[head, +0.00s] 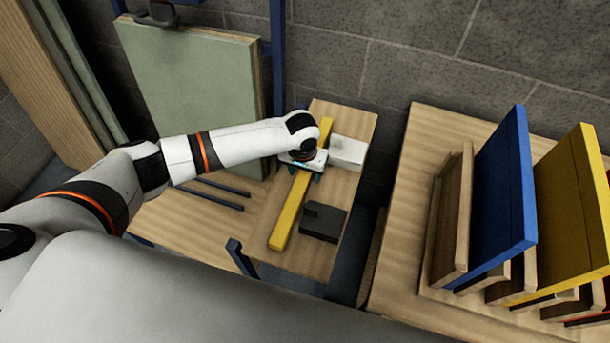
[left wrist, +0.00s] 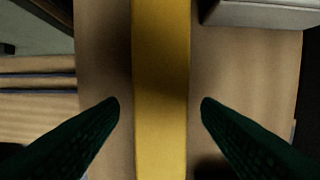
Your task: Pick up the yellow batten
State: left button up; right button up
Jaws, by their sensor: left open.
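The yellow batten (head: 287,222) is a long, straight bar lying on a small wooden table (head: 270,240) in the head view. My left gripper (head: 300,176) is above the middle of the batten and hides part of it. In the left wrist view the batten (left wrist: 161,85) runs from top to bottom, between the two dark, spread fingers of my left gripper (left wrist: 160,112). The fingers stand apart from it on both sides. I cannot tell how high the fingertips are above the table. My right gripper is not in view.
A white block (head: 347,153) and a dark grey block (head: 323,221) lie right of the batten. Pale green panels (head: 195,90) lean at the back left. Another wooden table (head: 402,270) at right bears a rack with blue (head: 500,200) and yellow panels (head: 570,205).

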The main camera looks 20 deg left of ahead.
pick_arm(q)
jog(key=shift+w+f, duration=0.1)
jog(key=shift+f, duration=0.5)
jog(key=shift+r, duration=0.1)
jog(key=c, duration=1.2)
jog(key=shift+c, duration=0.2)
